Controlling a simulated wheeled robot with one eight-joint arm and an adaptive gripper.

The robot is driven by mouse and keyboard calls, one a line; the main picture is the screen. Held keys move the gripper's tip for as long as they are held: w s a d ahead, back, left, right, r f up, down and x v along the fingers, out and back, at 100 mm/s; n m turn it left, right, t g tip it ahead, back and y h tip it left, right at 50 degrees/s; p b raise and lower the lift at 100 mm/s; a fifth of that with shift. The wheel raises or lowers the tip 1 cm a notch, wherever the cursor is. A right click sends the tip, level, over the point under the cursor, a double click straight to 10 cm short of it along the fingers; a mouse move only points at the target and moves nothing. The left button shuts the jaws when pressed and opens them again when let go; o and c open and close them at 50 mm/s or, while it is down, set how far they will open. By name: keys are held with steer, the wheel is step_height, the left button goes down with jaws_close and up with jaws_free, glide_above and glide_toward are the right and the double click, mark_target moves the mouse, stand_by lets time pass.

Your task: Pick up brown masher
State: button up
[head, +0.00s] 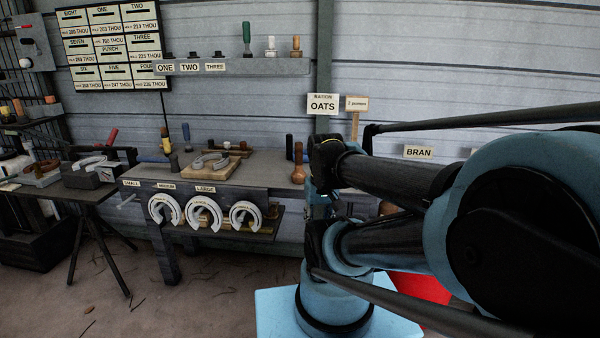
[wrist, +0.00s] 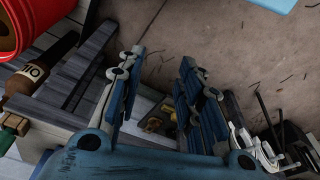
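A brown, wooden-looking upright object with a rounded foot, which may be the brown masher (head: 298,168), stands at the right end of the dark workbench in the head view, next to my arm. I cannot tell for certain that it is the masher. In the wrist view my gripper (wrist: 163,57) is open, with its two blue fingers apart and nothing held between them. A small brass-coloured thing (wrist: 155,123) shows beyond and between the fingers, too small to name. In the head view my arm fills the right side, and the gripper cannot be made out.
The workbench (head: 258,178) carries a wooden board (head: 207,168) with a horseshoe; more horseshoes hang at its front. A wall shelf (head: 240,67) holds several upright handles. In the wrist view a brown labelled bottle (wrist: 42,72) and a red bucket (wrist: 30,25) are at left. Floor (wrist: 220,45) beyond is open.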

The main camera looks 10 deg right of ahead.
steer(key=shift+o, duration=1.4)
steer(key=shift+s+r, duration=0.2)
steer(key=shift+s, duration=0.05)
step_height(320, 180, up, 22)
steer(key=m+g, duration=0.2)
steer(key=m, duration=1.3)
glide_above(299, 161)
steer(key=w, duration=0.1)
steer(key=shift+w+d+f, duration=0.1)
steer(key=shift+w+d, duration=0.1)
steer(key=shift+d, duration=0.05)
steer(key=shift+w, duration=0.25)
steer(key=shift+w+f, duration=0.1)
steer(key=shift+f, duration=0.15)
step_height(299, 161, down, 12)
steer(key=shift+r, duration=0.25)
steer(key=shift+s+a+f, duration=0.1)
steer(key=shift+f, duration=1.25)
steer(key=shift+s+a+f, duration=0.1)
steer(key=shift+f, duration=1.2)
